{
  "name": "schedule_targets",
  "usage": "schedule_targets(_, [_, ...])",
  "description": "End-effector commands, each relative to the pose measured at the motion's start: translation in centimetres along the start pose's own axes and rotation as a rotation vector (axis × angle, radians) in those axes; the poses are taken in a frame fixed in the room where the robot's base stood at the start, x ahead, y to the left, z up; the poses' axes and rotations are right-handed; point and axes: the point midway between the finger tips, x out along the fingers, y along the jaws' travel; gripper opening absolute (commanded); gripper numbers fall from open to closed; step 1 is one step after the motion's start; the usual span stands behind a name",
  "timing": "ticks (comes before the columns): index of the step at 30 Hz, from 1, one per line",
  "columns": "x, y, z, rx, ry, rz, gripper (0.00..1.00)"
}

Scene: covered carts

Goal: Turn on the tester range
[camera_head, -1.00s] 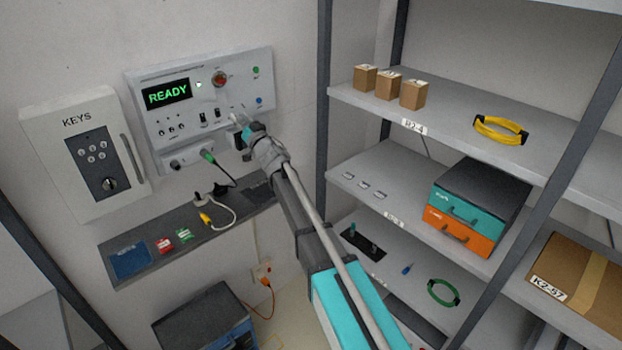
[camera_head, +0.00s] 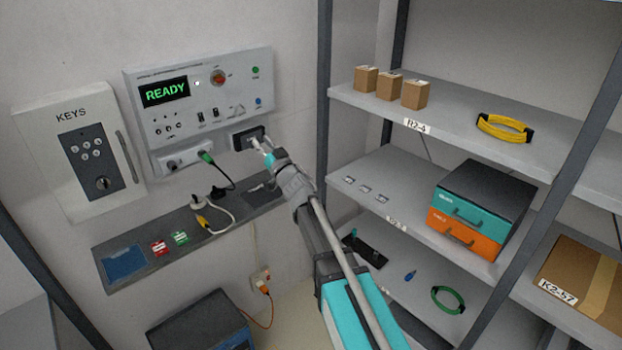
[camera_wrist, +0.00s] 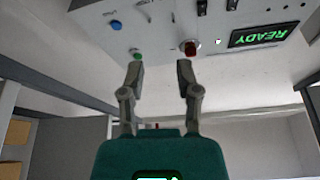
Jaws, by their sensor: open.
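The tester panel (camera_head: 240,88) is a grey box on the wall with a lit green READY display (camera_head: 165,92). It carries a red rotary knob (camera_head: 218,77), a green button (camera_head: 256,72), a blue button (camera_head: 258,101) and two black rocker switches (camera_head: 201,117). My gripper (camera_head: 264,144) is open and empty, near the panel's lower right corner. In the wrist view the panel is upside down. There the open fingers (camera_wrist: 160,68) appear below the green button (camera_wrist: 137,56) and the red knob (camera_wrist: 191,48). I see no contact. Which control sets the range is unclear.
A KEYS box (camera_head: 75,150) hangs left of the panel. A narrow ledge (camera_head: 140,245) below holds cards and a white cable with plugs. A shelf rack (camera_head: 465,140) with boxes stands close on the right.

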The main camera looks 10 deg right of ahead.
Motion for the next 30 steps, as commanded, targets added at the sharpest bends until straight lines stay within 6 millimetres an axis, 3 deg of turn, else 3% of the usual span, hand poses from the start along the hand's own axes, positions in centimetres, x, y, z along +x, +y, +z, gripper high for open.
schedule_targets(14, [-3.3, 5.1, 1.0, -0.045, -0.113, 0.267, 0.43])
schedule_targets(30, [-8.8, 9.8, 3.0, -0.077, -0.312, 0.536, 0.43])
